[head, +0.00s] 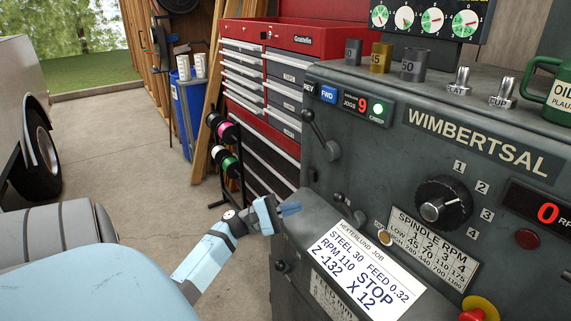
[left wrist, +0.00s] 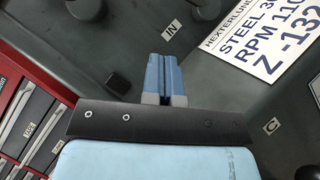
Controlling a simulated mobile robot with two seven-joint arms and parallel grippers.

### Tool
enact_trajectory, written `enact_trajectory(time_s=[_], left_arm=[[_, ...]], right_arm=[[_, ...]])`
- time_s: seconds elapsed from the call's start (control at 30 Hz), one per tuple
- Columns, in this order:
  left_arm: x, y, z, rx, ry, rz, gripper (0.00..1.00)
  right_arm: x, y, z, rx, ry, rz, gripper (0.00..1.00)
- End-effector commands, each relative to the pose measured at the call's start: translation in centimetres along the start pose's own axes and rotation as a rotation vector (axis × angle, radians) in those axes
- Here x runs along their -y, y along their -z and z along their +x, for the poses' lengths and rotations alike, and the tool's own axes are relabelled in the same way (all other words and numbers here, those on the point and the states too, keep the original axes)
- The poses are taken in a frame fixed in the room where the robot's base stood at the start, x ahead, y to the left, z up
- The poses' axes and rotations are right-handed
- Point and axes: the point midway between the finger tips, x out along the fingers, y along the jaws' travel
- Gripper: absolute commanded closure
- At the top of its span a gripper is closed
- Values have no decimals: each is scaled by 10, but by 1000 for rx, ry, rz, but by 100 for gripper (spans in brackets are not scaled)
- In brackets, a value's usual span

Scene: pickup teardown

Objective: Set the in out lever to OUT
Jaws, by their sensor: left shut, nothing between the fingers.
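The grey lathe headstock (head: 390,160) fills the right of the head view. My left gripper (head: 296,207) is shut and empty at its front left edge, left of the job card. In the left wrist view its blue fingers (left wrist: 166,62) are together, just below an IN label (left wrist: 170,29). A small lever (head: 346,207) with a dark knob sits right of the fingers in the head view, apart from them. I cannot tell for certain whether it is the in out lever. No OUT label is readable. A dark block (left wrist: 118,79) lies left of the fingers. My right gripper is not in view.
A white job card (head: 365,272) lies on the headstock. A longer lever (head: 318,131) stands under the REV/FWD panel, and a dark knob (head: 281,266) is lower down. A red emergency button (head: 482,307) is at lower right. A red tool chest (head: 268,90) stands behind.

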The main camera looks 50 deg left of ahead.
Motion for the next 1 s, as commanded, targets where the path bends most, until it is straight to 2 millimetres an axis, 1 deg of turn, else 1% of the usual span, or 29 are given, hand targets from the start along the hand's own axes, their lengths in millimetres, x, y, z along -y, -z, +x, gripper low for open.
enact_trajectory(time_s=[0.03,0.2,0.23,0.4,0.6,1.0], left_arm=[[-2,-1,13,3,0,1,100],[-2,-1,49,3,0,2,100],[-2,-1,54,3,1,2,100],[-2,-20,71,1,1,1,100],[0,-28,79,0,1,1,100],[0,-29,80,0,3,3,100]], right_arm=[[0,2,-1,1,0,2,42],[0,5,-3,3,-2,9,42],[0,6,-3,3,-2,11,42],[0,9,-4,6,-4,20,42],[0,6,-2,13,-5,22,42],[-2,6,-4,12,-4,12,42]])
